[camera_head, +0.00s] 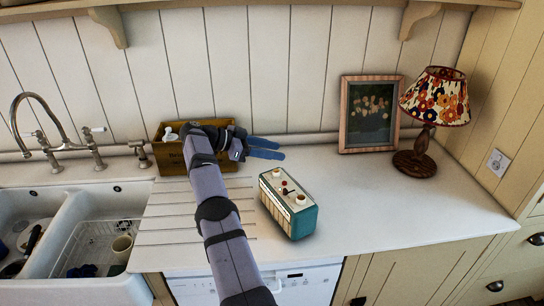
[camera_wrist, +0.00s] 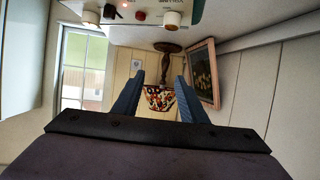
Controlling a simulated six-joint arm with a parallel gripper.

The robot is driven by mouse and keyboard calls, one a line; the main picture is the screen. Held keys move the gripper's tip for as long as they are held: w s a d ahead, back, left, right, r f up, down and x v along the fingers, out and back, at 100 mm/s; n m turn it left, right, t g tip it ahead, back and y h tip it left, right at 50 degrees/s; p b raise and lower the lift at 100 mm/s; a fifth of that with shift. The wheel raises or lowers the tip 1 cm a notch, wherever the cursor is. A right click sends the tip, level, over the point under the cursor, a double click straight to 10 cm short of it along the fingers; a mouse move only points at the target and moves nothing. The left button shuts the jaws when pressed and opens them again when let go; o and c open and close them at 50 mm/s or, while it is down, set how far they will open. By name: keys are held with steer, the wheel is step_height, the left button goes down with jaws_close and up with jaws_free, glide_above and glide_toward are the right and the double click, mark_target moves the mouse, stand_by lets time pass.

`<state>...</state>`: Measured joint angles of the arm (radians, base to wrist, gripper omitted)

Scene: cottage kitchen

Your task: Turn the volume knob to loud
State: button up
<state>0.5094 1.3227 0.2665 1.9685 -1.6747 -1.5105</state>
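A teal and cream radio (camera_head: 290,208) stands on the white worktop, right of my arm. Its top panel carries two cream knobs, one toward the back (camera_head: 276,173) and one toward the front (camera_head: 300,199), with small red and dark parts between them. Part of the panel shows at the top of the wrist view, with a cream knob (camera_wrist: 172,19) and a red spot (camera_wrist: 125,5). My gripper (camera_head: 281,149) is behind the radio, apart from it, pointing right. Its blue fingers are spread and empty, also in the wrist view (camera_wrist: 160,76).
A wooden crate (camera_head: 168,160) stands behind my wrist. A framed picture (camera_head: 345,139) and a lamp with a floral shade (camera_head: 436,97) stand at the back right. The sink (camera_head: 68,240) is at left. The worktop right of the radio (camera_head: 400,210) is clear.

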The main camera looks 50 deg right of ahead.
steer(key=shift+r+p, duration=0.45)
steer(key=shift+r, duration=0.35)
